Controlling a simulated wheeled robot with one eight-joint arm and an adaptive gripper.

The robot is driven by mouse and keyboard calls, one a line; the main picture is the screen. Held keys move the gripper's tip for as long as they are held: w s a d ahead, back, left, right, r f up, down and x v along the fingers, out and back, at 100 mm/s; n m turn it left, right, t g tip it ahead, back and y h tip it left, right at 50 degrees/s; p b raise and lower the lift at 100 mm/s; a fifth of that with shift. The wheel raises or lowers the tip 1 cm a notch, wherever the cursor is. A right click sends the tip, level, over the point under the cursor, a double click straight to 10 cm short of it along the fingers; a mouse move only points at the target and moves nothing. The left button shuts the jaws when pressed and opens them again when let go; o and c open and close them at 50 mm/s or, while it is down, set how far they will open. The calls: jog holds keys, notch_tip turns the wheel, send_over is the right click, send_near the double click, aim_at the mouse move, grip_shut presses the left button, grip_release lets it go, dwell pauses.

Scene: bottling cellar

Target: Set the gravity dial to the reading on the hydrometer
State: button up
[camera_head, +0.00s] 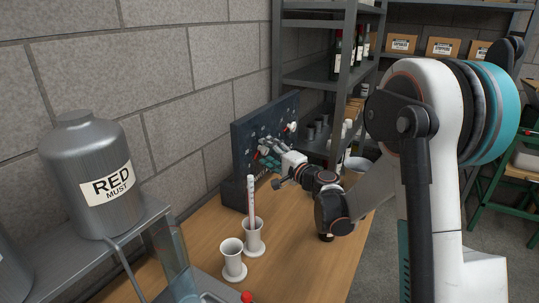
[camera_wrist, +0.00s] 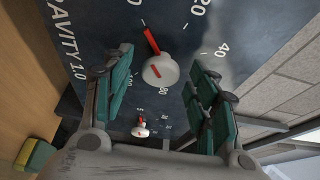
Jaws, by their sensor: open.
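The dark dial panel (camera_head: 270,125) stands upright at the back of the bench. In the wrist view, the gravity dial is a white knob (camera_wrist: 163,72) with a red pointer angled up and slightly left, roughly toward a partly cut-off label ending in 0. Labels 20 and 40 lie to its right. My gripper (camera_head: 268,157) is open at the panel. In the wrist view, its teal-padded fingers (camera_wrist: 160,85) lie either side of the knob with gaps; contact is not visible. The hydrometer (camera_head: 251,195) stands in a white cylinder (camera_head: 254,238); its reading is too small to read.
A second white cylinder (camera_head: 232,262) stands beside the first on the wooden bench (camera_head: 315,262). A smaller dial (camera_wrist: 141,131) with a red pointer sits on the panel. A metal RED MUST can (camera_head: 92,170) stands left; bottle shelves (camera_head: 325,72) rise behind.

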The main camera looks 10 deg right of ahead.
jog(key=c, duration=1.1)
jog(key=shift+o, duration=0.2)
jog(key=shift+r+m+p, duration=0.15)
jog(key=shift+m+p, duration=0.15)
jog(key=m+g+p, duration=0.1)
jog(key=m+p, duration=0.1)
jog(key=m, duration=0.1)
jog(key=shift+r+g, duration=0.2)
jog(key=shift+g, duration=0.2)
jog(key=m+g+p, duration=0.2)
jog(key=m, duration=0.2)
jog(key=shift+w+d, duration=0.1)
jog(key=shift+d, duration=0.05)
jog(key=o, duration=1.1)
jog(key=shift+c, duration=0.2)
